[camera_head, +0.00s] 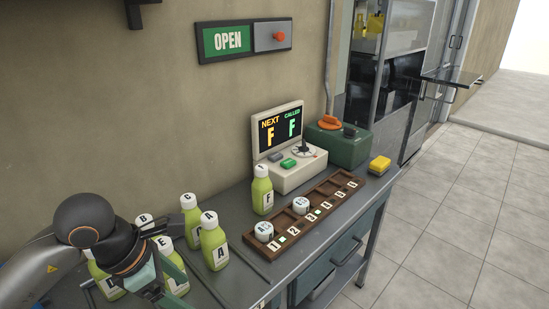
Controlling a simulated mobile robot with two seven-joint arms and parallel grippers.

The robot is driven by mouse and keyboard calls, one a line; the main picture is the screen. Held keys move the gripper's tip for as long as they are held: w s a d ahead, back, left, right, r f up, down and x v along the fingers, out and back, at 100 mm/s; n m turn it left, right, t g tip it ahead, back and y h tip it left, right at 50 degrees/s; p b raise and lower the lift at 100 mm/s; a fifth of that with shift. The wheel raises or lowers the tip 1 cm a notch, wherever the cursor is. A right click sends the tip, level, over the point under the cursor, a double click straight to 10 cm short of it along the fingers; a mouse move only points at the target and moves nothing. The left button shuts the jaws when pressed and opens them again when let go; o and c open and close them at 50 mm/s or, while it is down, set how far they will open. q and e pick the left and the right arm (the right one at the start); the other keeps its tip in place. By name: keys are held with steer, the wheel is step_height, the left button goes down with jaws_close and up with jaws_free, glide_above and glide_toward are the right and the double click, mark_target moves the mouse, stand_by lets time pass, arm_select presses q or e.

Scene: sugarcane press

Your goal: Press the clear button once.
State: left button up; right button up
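A beige console (300,174) stands on the counter against the wall. Its screen (279,130) reads NEXT F and CALLED F. A green button (288,163) and a small lever on a round dial (304,149) are on its top. A yellow block-like button (380,164) sits at the counter's right end. No clear label is legible on any of them. My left gripper (160,278) is at the lower left, among the bottles and well away from the console; its fingers are partly hidden. My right gripper is out of view.
A dark green box (340,148) with an orange knob stands right of the console. A wooden numbered rack (290,238) holds two white lettered caps. A bottle marked F (262,192) stands before the console. Several lettered green bottles (213,243) crowd the left. An OPEN sign (229,41) hangs above.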

arm_select(q)
jaws_close()
stand_by(0.4)
stand_by(1.0)
